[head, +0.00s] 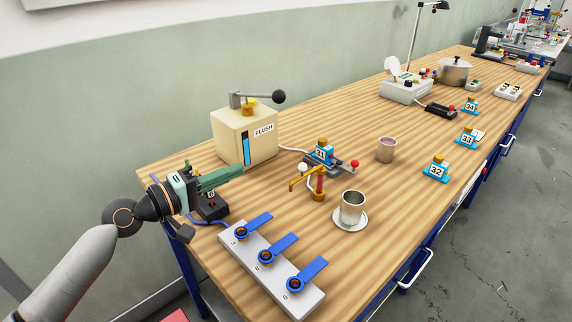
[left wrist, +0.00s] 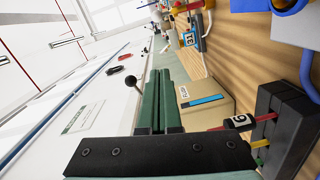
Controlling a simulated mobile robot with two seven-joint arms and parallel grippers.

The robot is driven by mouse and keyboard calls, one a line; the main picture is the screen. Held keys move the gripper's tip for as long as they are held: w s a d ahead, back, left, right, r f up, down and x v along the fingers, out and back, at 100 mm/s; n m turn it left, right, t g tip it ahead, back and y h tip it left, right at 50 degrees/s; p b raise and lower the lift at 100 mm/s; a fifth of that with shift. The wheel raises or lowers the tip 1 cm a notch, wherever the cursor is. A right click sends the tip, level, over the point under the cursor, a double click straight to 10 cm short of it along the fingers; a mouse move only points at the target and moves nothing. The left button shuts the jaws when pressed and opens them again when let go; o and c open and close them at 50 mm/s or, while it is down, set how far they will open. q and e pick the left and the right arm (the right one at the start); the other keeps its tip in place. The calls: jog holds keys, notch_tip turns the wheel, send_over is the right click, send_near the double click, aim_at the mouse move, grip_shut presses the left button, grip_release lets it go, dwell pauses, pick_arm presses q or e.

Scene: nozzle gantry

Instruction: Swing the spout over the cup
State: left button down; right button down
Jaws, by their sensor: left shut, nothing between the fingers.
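The yellow spout (head: 303,180) sits on a short brass and red post in the middle of the table's near part. Its outlet end points left, away from the cup. The metal cup (head: 352,208) stands upright on a saucer (head: 350,226) to the right of the spout's post and is apart from it. My left gripper (head: 240,171) has green fingers, shut and empty, in front of the cream FLUSH box and well left of the spout. The fingers also show in the left wrist view (left wrist: 156,74). My right gripper is in neither view.
The FLUSH box (head: 245,138) with its black-knobbed lever stands behind my gripper. A small black device (head: 212,208) is below it. A white panel with blue levers (head: 272,268) lies in front. Valve 31 (head: 321,156) and a pinkish cup (head: 386,150) stand near the spout.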

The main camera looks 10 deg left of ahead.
pick_arm(q)
jog(key=w+d+f+p, duration=0.1)
jog(key=w+d+p, duration=0.2)
jog(key=w+d, duration=0.3)
jog(key=d, duration=0.3)
jog(key=shift+w+d+f, duration=0.15)
jog(key=shift+w+d, duration=0.15)
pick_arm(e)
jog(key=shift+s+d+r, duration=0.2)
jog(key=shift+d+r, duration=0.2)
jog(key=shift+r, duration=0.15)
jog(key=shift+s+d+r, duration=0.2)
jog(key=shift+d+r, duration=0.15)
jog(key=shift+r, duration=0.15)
pick_arm(q)
jog(key=shift+p, duration=0.35)
